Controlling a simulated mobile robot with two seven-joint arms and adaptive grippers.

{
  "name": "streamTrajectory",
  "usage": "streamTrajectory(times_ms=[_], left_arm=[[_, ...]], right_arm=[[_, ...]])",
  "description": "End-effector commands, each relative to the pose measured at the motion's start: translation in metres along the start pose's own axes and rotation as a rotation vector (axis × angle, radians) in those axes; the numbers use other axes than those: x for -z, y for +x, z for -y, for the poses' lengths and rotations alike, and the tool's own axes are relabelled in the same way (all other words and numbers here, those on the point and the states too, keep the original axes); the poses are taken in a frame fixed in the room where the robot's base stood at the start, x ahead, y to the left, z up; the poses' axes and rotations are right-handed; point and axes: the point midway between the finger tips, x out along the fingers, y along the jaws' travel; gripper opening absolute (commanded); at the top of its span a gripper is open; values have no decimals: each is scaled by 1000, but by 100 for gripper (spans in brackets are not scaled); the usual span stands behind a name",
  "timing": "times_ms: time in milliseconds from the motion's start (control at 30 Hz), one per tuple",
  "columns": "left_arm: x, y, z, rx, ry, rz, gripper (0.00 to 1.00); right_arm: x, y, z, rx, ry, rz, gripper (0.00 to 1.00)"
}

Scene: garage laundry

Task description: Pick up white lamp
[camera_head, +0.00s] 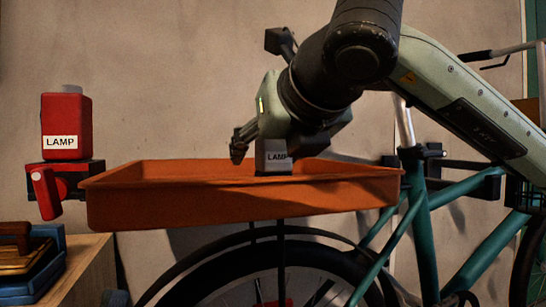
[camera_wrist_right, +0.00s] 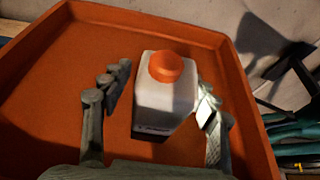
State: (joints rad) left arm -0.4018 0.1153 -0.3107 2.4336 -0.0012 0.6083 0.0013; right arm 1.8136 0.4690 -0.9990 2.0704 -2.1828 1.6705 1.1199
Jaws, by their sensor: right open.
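The white lamp (camera_head: 273,158) is a small box-shaped container with a "LAMP" label, standing in the orange tray (camera_head: 240,207). In the right wrist view the white lamp (camera_wrist_right: 164,100) shows its orange round cap and stands upright on the tray floor (camera_wrist_right: 60,85). My right gripper (camera_head: 255,145) is at the lamp, partly covering it in the head view. In the wrist view my right gripper (camera_wrist_right: 160,100) is open, with one finger on each side of the lamp and a visible gap on the left. Contact on the right is unclear. My left gripper is not in view.
A red box labelled "LAMP" (camera_head: 67,125) stands left of the tray on a dark bracket. A teal bicycle (camera_head: 425,230) is below and right of the tray. A wooden surface with a blue case (camera_head: 35,265) is at lower left. The wall is close behind.

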Motion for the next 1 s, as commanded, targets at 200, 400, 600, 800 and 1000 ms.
streamTrajectory(times_ms=[200, 400, 600, 800, 1000], left_arm=[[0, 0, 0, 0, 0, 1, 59], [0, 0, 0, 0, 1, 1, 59], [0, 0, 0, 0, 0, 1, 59], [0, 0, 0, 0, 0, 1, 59], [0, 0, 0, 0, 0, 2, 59]], right_arm=[[-1, 11, 0, 0, 0, 2, 60], [-1, 11, 0, -1, -1, 2, 53], [-1, 10, 0, -1, -1, 2, 28], [-1, 10, 0, -1, -1, 2, 3], [-1, 10, 0, -1, -1, 3, 0]])
